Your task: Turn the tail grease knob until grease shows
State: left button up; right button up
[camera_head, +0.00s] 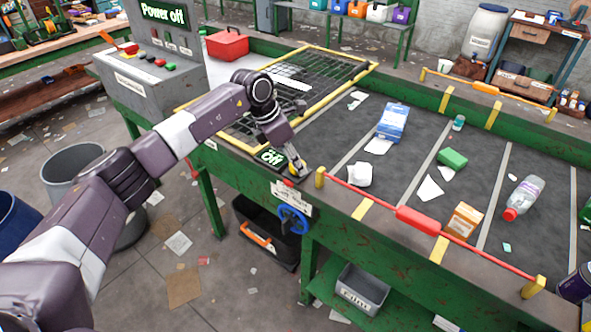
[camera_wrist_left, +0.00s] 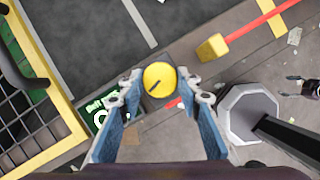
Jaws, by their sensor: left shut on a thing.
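A round yellow knob (camera_wrist_left: 158,77) with a dark pointer line sits on the belt's near edge. My left gripper (camera_head: 297,172) reaches down onto it, and in the left wrist view its two blue fingers close around the knob's sides. A blue handwheel (camera_head: 292,219) is on the frame just below, under a white label (camera_head: 291,198) too small to read. I cannot read any tail grease marking, and no grease shows.
A red bar (camera_head: 416,218) between yellow posts runs along the near belt edge, right of the knob. The dark belt (camera_head: 395,172) carries a blue box (camera_head: 392,122), a bottle (camera_head: 524,197) and paper scraps. A yellow-framed mesh guard (camera_head: 305,85) lies behind my gripper.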

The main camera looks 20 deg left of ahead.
pick_arm(q)
jog(key=shift+m+b, duration=0.55)
jog(key=shift+m, duration=0.15)
jog(key=o, duration=1.2)
jog(key=shift+w, duration=0.1)
jog(key=shift+c, duration=0.2)
jog(key=v, duration=1.2)
jog(key=shift+w+a, duration=0.2)
jog(key=shift+d, duration=0.1)
